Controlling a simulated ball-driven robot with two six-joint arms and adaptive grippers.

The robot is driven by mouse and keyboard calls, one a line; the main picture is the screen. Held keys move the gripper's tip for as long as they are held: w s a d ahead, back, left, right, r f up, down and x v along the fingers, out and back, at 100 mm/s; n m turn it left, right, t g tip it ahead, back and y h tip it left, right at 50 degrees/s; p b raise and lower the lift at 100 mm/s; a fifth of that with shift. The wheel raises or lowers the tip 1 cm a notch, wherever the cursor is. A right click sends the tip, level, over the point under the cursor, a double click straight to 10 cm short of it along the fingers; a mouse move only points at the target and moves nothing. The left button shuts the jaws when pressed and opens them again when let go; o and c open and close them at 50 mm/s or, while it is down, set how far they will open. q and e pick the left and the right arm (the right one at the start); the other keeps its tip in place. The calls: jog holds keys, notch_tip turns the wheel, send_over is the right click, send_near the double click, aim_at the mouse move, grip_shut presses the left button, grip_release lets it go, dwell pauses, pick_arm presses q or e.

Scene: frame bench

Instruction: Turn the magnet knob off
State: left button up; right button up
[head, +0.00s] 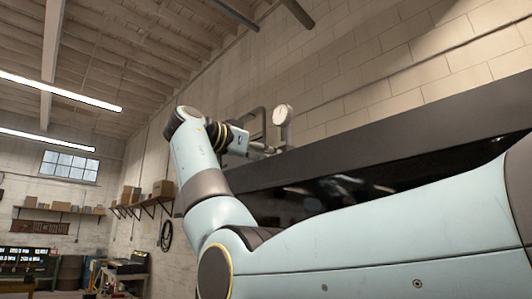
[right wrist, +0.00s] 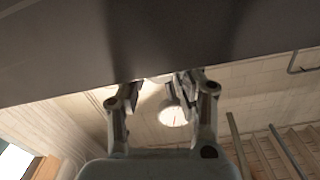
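I cannot pick out the magnet knob for certain in either view. In the right wrist view my right gripper (right wrist: 160,88) has its two fingers apart, with the tips up at the lower edge of a dark panel (right wrist: 150,40). A small pale patch shows between the tips at that edge; I cannot tell what it is or whether they touch it. In the head view my right arm reaches from the right, and its gripper (head: 262,150) is small and partly hidden beyond the wrist, by the dark panel (head: 380,120). My left gripper is in neither view.
A round white gauge (head: 282,115) stands above the panel's far end; a round white face (right wrist: 173,115) shows behind the fingers in the wrist view. A block wall (head: 400,65) rises behind. Shelves with boxes (head: 163,189) are far off at left.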

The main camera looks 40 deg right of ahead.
grip_shut()
jog(key=shift+n, duration=1.5)
jog(key=o, duration=0.5)
grip_release()
jog(key=shift+o, duration=0.2)
jog(key=a, duration=1.2)
jog(key=shift+s, duration=0.45)
